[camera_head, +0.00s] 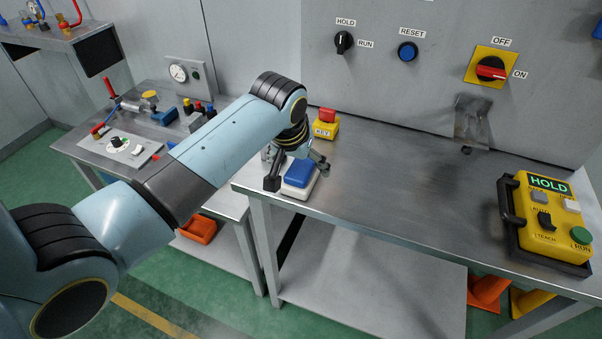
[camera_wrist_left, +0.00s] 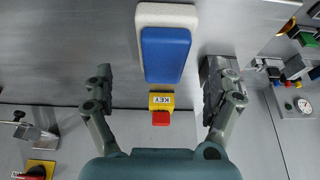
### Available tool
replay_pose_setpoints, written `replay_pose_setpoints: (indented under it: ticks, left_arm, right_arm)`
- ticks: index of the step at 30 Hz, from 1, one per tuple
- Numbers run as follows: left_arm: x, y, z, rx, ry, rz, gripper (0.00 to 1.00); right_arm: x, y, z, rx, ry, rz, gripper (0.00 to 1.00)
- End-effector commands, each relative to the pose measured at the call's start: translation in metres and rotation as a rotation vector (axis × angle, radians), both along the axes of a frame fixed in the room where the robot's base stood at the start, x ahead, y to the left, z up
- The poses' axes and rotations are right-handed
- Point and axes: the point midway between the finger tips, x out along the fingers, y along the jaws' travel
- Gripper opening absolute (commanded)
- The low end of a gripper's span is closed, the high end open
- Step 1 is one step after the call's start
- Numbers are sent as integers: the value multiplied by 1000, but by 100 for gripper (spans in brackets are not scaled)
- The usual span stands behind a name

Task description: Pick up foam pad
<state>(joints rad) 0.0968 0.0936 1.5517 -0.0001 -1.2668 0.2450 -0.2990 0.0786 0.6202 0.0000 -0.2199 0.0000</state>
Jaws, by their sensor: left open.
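The foam pad (camera_head: 299,175) is a blue block on a white layer, lying on the metal workbench near its left end. In the left wrist view the foam pad (camera_wrist_left: 166,55) is at top centre, its near end between the lines of my two fingers. My left gripper (camera_head: 297,169) is over the pad, with one finger to each side of it. In the left wrist view my left gripper (camera_wrist_left: 157,76) is wide open and empty, and the fingers look apart from the pad. Part of the pad is hidden by the gripper in the head view. My right gripper is out of view.
A yellow KEY box with a red top (camera_head: 326,124) stands just behind the pad. A yellow control pendant (camera_head: 546,219) sits at the bench's right end. A grey wall panel with switches (camera_head: 408,52) rises behind. The bench middle is clear.

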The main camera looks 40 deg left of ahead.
Motion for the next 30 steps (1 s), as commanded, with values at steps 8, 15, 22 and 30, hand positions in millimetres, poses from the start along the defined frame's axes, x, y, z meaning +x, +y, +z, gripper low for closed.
replay_pose_setpoints:
  ticks: [8, 15, 22, 30]
  left_arm:
    - [13, 8, -32, 0, 3, 1, 89]
    - [15, 9, -37, 0, 0, 0, 89]
    - [15, 8, -36, 0, 1, 0, 67]
    - [15, 8, -36, 0, 1, 0, 33]
  right_arm:
    - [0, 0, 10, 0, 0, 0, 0]
    - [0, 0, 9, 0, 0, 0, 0]
    - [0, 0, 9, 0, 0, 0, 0]
    - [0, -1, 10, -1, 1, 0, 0]
